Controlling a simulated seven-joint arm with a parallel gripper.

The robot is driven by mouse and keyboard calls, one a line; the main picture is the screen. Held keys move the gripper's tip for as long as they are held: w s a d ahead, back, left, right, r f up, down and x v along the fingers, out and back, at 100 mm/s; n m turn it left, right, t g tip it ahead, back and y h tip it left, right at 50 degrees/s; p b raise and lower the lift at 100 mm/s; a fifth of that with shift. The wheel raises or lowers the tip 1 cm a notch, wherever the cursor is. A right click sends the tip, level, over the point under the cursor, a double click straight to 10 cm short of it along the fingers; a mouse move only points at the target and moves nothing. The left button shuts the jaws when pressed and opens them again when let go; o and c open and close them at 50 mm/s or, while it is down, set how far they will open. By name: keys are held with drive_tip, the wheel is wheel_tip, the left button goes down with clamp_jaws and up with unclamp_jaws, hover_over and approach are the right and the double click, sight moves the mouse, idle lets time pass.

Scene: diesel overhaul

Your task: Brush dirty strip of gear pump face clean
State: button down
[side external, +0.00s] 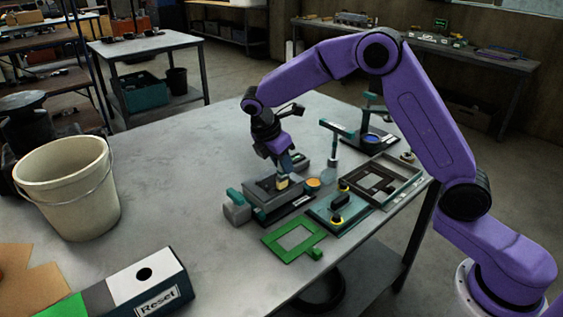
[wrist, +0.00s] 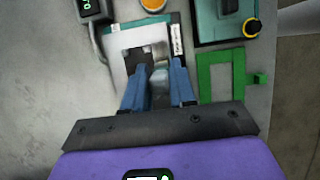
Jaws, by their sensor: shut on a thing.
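My gripper (side external: 286,163) is shut on a small brush and points down over the grey gear pump block. The brush's tan bristles (side external: 283,184) show just below the fingers, at or very near the block's top; I cannot tell whether they touch. The gear pump (side external: 262,189) sits by a teal-and-grey clamp (side external: 236,198). In the wrist view, the two blue fingers of my gripper (wrist: 157,80) flank the grey brush handle (wrist: 159,88). Beyond them lies the pale pump face (wrist: 117,72) with a dark area (wrist: 136,56) on it. The brush tip is partly hidden there.
A green frame (side external: 292,238) lies in front of the pump. A teal board (side external: 322,214) with black-and-yellow knobs and a grey tray (side external: 410,178) lie to the right. An orange-topped round item (side external: 313,183) is close by. A bucket (side external: 68,190) stands left; mid-left table is clear.

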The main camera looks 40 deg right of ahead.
drive_tip(key=shift+d, duration=0.2)
drive_tip(key=shift+d, duration=0.7)
drive_tip(key=shift+d, duration=0.15)
drive_tip(key=shift+d+f, duration=0.1)
drive_tip(key=shift+d, duration=0.7)
drive_tip(key=shift+a, duration=0.1)
drive_tip(key=shift+a, duration=0.9)
drive_tip(key=shift+a, duration=0.1)
drive_tip(key=shift+a, duration=0.8)
